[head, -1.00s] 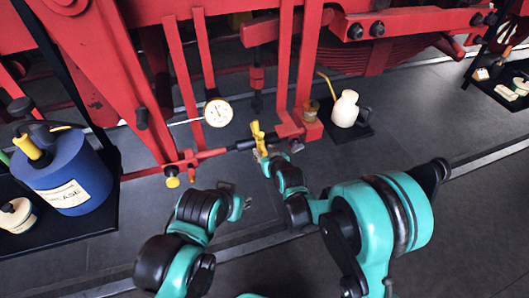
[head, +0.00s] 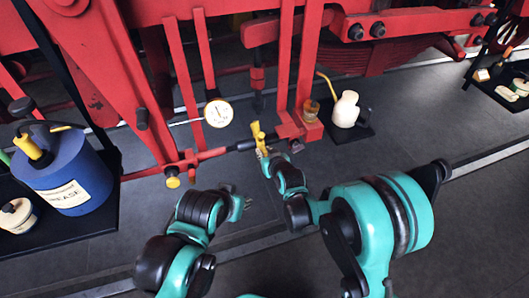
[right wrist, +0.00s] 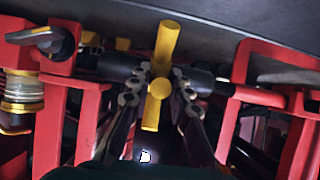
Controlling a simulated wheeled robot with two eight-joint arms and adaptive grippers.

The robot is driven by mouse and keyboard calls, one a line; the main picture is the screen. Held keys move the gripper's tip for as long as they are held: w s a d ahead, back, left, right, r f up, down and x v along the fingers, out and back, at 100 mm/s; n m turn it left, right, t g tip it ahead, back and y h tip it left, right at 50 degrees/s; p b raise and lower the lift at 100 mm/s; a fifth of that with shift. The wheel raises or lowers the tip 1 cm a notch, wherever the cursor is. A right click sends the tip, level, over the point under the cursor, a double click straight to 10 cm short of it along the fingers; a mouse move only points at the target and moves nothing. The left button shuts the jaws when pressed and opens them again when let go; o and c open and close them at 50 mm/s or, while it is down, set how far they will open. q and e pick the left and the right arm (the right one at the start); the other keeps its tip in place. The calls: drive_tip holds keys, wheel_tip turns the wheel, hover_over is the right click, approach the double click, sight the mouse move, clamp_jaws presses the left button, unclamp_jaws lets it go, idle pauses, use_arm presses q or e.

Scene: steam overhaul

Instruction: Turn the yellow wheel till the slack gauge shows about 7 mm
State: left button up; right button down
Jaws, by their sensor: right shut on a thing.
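The yellow wheel (head: 259,135) sits on the dark middle section of a red rod, low on the red frame. It also shows in the right wrist view (right wrist: 165,42) as yellow bars around a round hub. My right gripper (head: 264,153) is shut on the yellow wheel, with a finger on each side of it in the right wrist view (right wrist: 160,88). The slack gauge (head: 219,113) is a white round dial left of the wheel; its reading is too small to tell. My left gripper (head: 240,204) is low and left of the wheel, apart from it; its fingers are too small to judge.
A blue grease drum (head: 64,180) stands on a black mat at the left. A cream oil can (head: 345,109) stands on a dark mat right of the wheel. A glass cup with a brass top (head: 311,111) is on the red frame. The grey floor between is clear.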

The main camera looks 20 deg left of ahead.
drive_tip(key=shift+f, duration=0.15)
drive_tip(key=shift+s+f+b, duration=0.1)
drive_tip(key=shift+f+b, duration=0.8)
drive_tip(key=shift+b, duration=0.1)
drive_tip(key=shift+f, duration=0.25)
drive_tip(key=shift+f+b, duration=0.5)
drive_tip(key=shift+b, duration=0.2)
drive_tip(key=shift+w+a+f+b, duration=0.25)
drive_tip(key=shift+w+f+b, duration=0.15)
drive_tip(key=shift+f+b, duration=0.25)
